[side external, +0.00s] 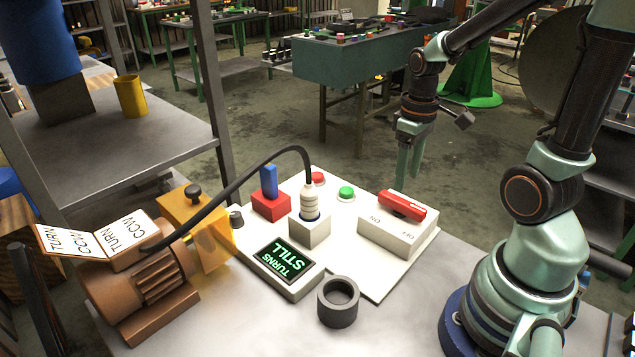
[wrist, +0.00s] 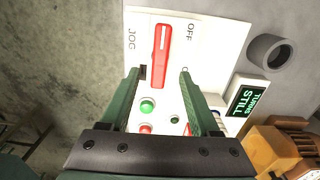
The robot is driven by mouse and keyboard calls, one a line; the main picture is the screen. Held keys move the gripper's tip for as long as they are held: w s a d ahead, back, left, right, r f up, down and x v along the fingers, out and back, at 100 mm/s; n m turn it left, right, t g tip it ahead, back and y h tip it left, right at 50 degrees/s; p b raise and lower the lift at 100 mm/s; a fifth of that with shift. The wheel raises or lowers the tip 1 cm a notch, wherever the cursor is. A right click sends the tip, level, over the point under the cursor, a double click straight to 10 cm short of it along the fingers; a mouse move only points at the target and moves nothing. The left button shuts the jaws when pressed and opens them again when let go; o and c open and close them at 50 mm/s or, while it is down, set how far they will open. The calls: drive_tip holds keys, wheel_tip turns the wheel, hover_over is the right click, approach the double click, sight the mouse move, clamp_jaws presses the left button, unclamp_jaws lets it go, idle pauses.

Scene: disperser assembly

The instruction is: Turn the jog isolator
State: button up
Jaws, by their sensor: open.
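The jog isolator is a white box (side external: 385,236) with a red handle (side external: 402,206) on top, at the right of the white panel. My gripper (side external: 409,176) is open and empty, pointing down, above and behind the isolator in the side view.
The panel also carries a display (side external: 283,264) reading TURNS STILL, a red block with a blue lever (side external: 269,181), a plug with a black cable (side external: 310,205), and green (side external: 346,193) and red buttons. A grey ring (side external: 338,302) and a brown motor (side external: 145,287) stand nearby.

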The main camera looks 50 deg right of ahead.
sight(402, 201)
wheel_tip(402, 201, up, 6)
idle(0.5)
drive_tip(key=w+a+r+t, duration=0.1)
drive_tip(key=a+r+t, duration=0.1)
drive_tip(key=a, duration=0.3)
drive_tip(key=w+a+r+t, duration=0.1)
drive_tip(key=a+r+t, duration=0.2)
drive_tip(key=a, duration=0.3)
drive_tip(key=shift+w+a+t, duration=0.25)
drive_tip(key=shift+t, duration=0.05)
